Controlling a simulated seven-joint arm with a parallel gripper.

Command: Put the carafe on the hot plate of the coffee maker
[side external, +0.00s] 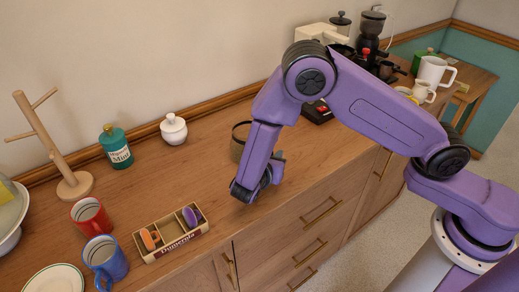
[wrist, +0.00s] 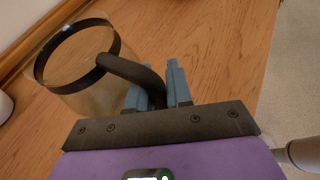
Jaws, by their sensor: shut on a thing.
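The glass carafe (wrist: 83,75) with a black rim band and a dark curved handle is at the upper left of the wrist view. My gripper (wrist: 158,85) is shut on its handle, with a blue finger on each side. In the side view the carafe (side external: 240,140) is partly hidden behind my arm, and my gripper (side external: 277,157) is low over the counter. I cannot tell whether the carafe touches the counter. A cream machine (side external: 318,34), apparently the coffee maker, stands behind my arm, mostly hidden. A dark, red-edged base (side external: 318,111) shows below the arm; whether it is the hot plate is unclear.
A white sugar pot (side external: 174,129), green jar (side external: 116,147), mug tree (side external: 52,146), compartment box (side external: 170,233), red mug (side external: 91,216) and blue mug (side external: 105,260) stand left. A dark grinder (side external: 370,30) and white pitcher (side external: 434,72) are at right. Counter around the carafe is clear.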

